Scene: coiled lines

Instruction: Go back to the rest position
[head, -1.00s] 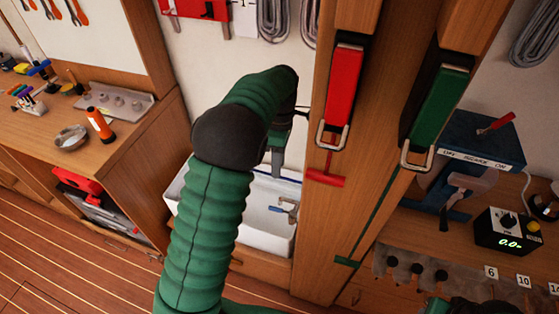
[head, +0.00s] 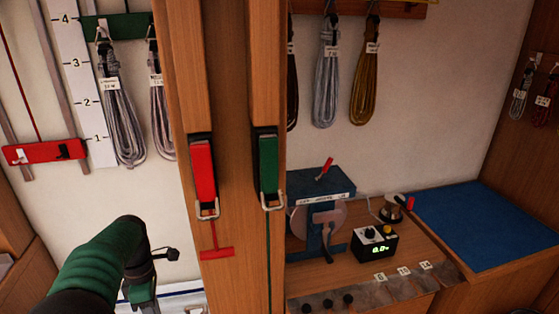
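My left arm, in a green ribbed sleeve, comes in from the lower left of the head view. Its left gripper (head: 141,289) points down in front of the white sink area, beside the wooden post. The fingers are small and partly hidden behind the wrist, so I cannot tell whether they are open or shut. I see nothing held in it. My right gripper is not in view.
A wooden post (head: 228,60) with a red-handled clamp (head: 203,172) and a green-handled clamp (head: 268,166) stands just right of my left arm. A blue winder (head: 318,190), a meter box (head: 374,245) and a blue mat (head: 490,228) are on the right bench. Coiled lines (head: 327,85) hang behind.

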